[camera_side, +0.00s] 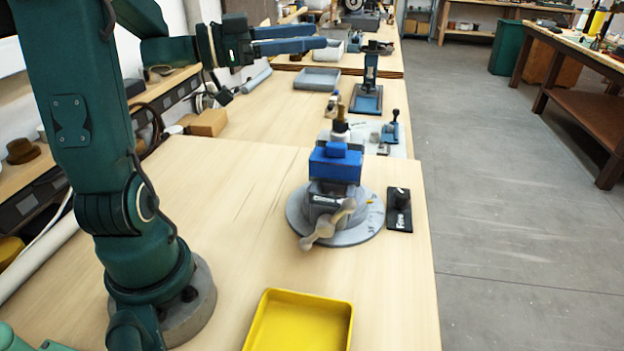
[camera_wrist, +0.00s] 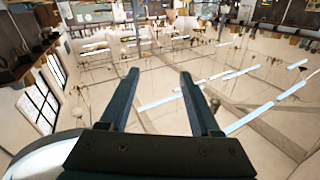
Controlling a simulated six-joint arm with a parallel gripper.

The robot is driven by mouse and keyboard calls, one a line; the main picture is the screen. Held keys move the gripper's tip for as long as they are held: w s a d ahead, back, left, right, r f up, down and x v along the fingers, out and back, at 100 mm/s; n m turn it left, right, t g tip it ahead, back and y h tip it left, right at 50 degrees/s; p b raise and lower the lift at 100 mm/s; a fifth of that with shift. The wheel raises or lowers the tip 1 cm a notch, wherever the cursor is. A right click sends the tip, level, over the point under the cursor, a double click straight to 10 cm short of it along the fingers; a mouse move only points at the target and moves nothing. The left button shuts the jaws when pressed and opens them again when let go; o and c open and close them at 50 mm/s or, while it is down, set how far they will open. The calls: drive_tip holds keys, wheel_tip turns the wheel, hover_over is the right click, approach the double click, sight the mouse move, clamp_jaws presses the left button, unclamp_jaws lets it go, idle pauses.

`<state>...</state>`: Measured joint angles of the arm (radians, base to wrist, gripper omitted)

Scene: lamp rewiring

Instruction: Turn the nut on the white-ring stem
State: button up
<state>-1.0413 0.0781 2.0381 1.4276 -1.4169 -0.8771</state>
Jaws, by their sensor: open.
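No white ring or nut can be made out clearly. My gripper (camera_side: 318,37) is high up at the top of the side view, pointing right, well away from the vise. Its fingers are apart and empty. In the wrist view my gripper (camera_wrist: 158,74) is open, with only the room beyond it and no stem.
The vise sits on a round grey base (camera_side: 295,215), its handle facing front. A yellow tray (camera_side: 300,325) lies in front. A blue stand (camera_side: 367,98) and grey tray (camera_side: 317,78) are behind. The wooden bench (camera_side: 215,190) is clear left of the vise.

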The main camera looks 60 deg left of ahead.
sight(343, 123)
drive_tip(key=d+f+m+g+h, duration=0.1)
drive_tip(key=f+m+g+h, duration=0.1)
drive_tip(key=f+g+h, duration=0.1)
drive_tip(key=w+d+f+m+g+h, duration=0.1)
drive_tip(key=d+f+m+g+h, duration=0.1)
drive_tip(key=f, duration=0.3)
drive_tip(key=w+d+f+m+g+h, duration=0.1)
drive_tip(key=f+m+g+h, duration=0.2)
drive_tip(key=f+h, duration=0.1)
drive_tip(key=shift+d+g+h, duration=0.3)
drive_tip(key=shift+h, duration=0.3)
drive_tip(key=shift+d+f, duration=0.2)
drive_tip(key=shift+f, duration=0.1)
drive_tip(key=shift+x, duration=2.6)
clamp_jaws()
